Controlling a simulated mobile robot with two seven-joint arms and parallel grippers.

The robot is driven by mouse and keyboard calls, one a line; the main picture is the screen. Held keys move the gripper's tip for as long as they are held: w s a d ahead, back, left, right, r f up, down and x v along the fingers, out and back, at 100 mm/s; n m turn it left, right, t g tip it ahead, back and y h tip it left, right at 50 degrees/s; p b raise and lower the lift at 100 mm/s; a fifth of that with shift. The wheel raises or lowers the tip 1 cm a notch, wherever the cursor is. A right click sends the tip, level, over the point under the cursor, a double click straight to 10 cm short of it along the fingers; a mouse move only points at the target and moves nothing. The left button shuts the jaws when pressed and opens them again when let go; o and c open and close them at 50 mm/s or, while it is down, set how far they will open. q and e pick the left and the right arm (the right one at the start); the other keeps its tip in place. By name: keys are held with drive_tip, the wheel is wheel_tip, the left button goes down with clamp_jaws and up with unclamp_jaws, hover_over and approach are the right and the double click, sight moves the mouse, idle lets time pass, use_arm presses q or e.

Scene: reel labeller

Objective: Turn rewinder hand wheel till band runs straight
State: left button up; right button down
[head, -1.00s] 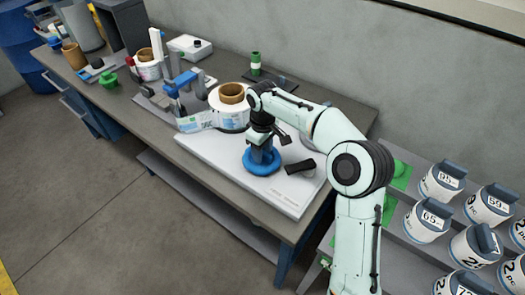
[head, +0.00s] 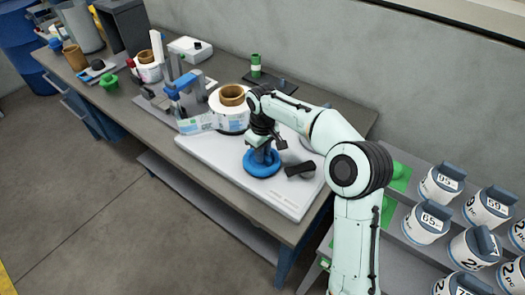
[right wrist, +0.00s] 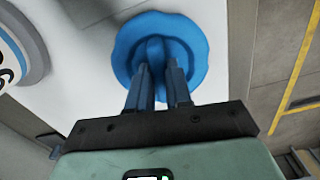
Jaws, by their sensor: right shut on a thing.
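The blue hand wheel (head: 259,168) lies flat on the white rewinder base plate (head: 215,158). It also shows in the right wrist view (right wrist: 190,38), with a raised grip bar across its middle. My right gripper (head: 264,152) comes down from above and is shut on the hand wheel's bar; in the right wrist view both fingers (right wrist: 160,72) stand on either side of it. The band (head: 197,124), pale with blue print, runs left from the white reel with a brown core (head: 232,96). Whether it runs straight I cannot tell. My left gripper is not in view.
A black handle (head: 300,170) lies on the base plate right of the wheel. A blue and grey labeller frame (head: 183,86) stands left of the reel. The floor in front of the bench is clear.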

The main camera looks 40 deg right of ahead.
drive_tip(key=m+p, duration=0.1)
drive_tip(key=m, duration=0.3)
drive_tip(key=shift+a+r, duration=0.1)
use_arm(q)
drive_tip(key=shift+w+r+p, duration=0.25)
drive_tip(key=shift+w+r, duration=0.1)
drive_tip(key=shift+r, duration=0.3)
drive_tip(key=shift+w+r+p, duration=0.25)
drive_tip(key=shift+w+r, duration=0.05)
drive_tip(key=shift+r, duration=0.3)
use_arm(e)
drive_tip(key=m, duration=0.5)
drive_tip(key=shift+m, duration=0.3)
drive_tip(key=c, duration=1)
unclamp_jaws()
drive_tip(key=shift+c, duration=0.2)
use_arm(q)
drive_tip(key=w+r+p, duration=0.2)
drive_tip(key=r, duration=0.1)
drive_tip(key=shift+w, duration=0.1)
use_arm(e)
wheel_tip(320, 180, up, 13)
drive_tip(key=shift+r, duration=0.1)
